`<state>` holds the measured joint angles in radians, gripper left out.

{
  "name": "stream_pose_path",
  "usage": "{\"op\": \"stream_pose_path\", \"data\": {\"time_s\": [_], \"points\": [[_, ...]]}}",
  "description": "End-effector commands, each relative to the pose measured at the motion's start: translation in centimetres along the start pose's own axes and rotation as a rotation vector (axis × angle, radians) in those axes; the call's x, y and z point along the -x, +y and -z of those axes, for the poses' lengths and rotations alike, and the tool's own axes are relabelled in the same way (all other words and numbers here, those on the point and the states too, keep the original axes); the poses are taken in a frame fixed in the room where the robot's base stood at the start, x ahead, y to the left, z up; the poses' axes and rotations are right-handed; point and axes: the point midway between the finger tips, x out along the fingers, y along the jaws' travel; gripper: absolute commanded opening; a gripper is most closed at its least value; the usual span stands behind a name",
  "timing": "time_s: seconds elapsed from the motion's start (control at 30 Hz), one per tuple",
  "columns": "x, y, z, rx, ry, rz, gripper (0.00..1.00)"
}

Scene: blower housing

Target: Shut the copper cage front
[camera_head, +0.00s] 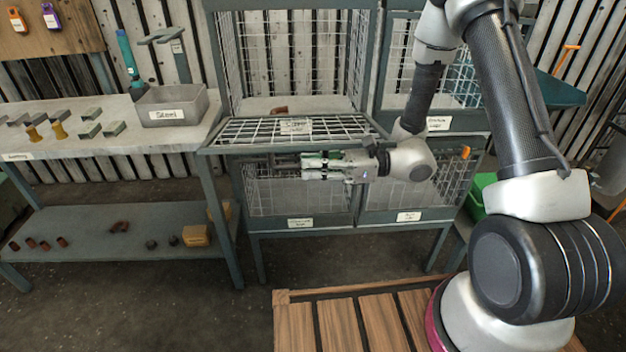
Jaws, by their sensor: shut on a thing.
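The copper cage is the upper left cage of a grey-green wire rack. Its mesh front (345,127) is folded down and lies nearly level, sticking out toward me, so the cage opening above it stands uncovered. A pale label sits on the front; its small text is hard to read. My gripper (296,165) reaches in from the right, pointing left, just below the front's near edge. A small brown piece (280,109) lies inside the cage.
Closed, labelled cages are below (300,195) and at the right. A workbench (100,145) with a grey metal bin (172,106) and small metal parts stands left. A wooden pallet (350,318) lies in front. A green bin (484,190) is at right. Floor at lower left is clear.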

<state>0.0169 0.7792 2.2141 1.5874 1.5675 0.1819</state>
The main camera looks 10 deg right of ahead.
Motion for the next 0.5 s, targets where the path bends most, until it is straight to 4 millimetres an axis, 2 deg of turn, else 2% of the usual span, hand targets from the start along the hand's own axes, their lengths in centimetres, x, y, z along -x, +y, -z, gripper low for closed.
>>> {"op": "stream_pose_path", "data": {"time_s": [0.03, 0.27, 0.5], "points": [[0.0, -0.1, -1.4, -0.03, -0.002, 0.001, 0.0], [0.0, -1.1, -7.5, -0.241, -0.002, 0.001, 0.0], [0.0, -3.6, -13.4, -0.467, -0.002, 0.0, 0.0]]}}
